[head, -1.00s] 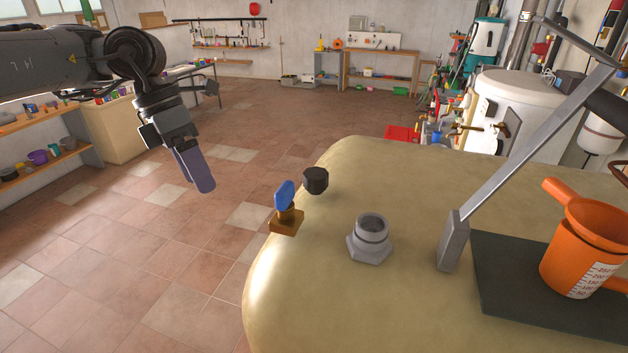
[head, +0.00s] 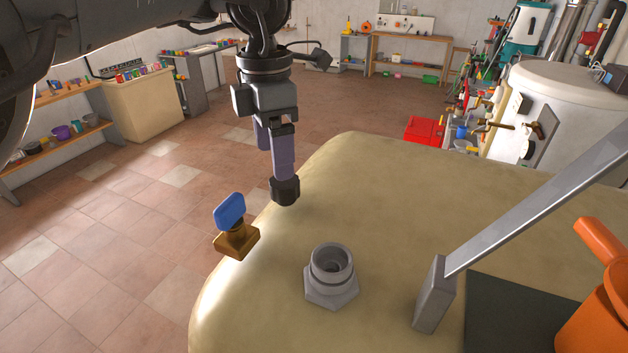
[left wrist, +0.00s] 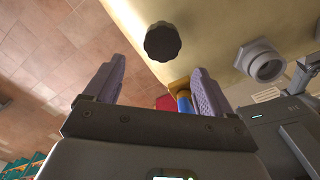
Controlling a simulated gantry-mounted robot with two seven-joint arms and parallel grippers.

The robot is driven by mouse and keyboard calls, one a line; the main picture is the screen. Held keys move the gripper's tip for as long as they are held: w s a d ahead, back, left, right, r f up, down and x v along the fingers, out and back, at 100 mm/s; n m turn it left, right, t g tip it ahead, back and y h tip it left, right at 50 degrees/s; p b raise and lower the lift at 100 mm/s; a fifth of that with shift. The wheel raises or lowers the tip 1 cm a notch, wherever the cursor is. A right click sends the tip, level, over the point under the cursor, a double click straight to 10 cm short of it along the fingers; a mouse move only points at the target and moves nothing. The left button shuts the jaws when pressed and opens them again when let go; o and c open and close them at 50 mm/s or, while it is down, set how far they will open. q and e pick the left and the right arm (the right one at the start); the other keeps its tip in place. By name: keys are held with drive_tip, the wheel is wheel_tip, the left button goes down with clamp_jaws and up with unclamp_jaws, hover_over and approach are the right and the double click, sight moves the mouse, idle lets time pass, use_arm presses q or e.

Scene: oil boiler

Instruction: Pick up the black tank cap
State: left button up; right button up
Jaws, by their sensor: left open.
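The black tank cap (head: 285,191) is a small dark knob on the beige tank (head: 410,190), near its left edge. My left gripper (head: 273,162) is over the cap in the head view, pointing down, and one finger overlaps the cap's top there. In the left wrist view the purple fingers (left wrist: 158,72) are spread apart and empty. The cap (left wrist: 162,42) shows whole there, just beyond the fingertips and roughly midway between them. I cannot tell whether a finger touches it.
A blue-handled brass valve (head: 234,226) stands close to the cap on the tank's left edge. A grey threaded fitting (head: 331,276) is right of it. A grey metal bar (head: 540,205), a dark mat (head: 510,312) and an orange jug (head: 598,325) are farther right.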

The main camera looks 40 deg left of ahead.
sight(280, 187)
use_arm(q)
wheel_tip(280, 187, down, 2)
drive_tip(key=shift+s+f+b, duration=0.1)
drive_tip(key=shift+f+b, duration=0.05)
drive_tip(key=shift+b, duration=0.2)
drive_tip(key=shift+w+d+f+b, duration=0.15)
drive_tip(key=shift+f+b, duration=0.1)
drive_tip(key=shift+f, duration=1.15)
drive_tip(key=shift+w+f+b, duration=0.15)
drive_tip(key=shift+f+b, duration=0.05)
drive_tip(key=shift+f, duration=1.15)
drive_tip(key=c, duration=1.1)
drive_tip(key=shift+o, duration=0.2)
wheel_tip(280, 187, up, 10)
drive_tip(key=p, duration=0.3)
drive_tip(key=shift+p, duration=0.35)
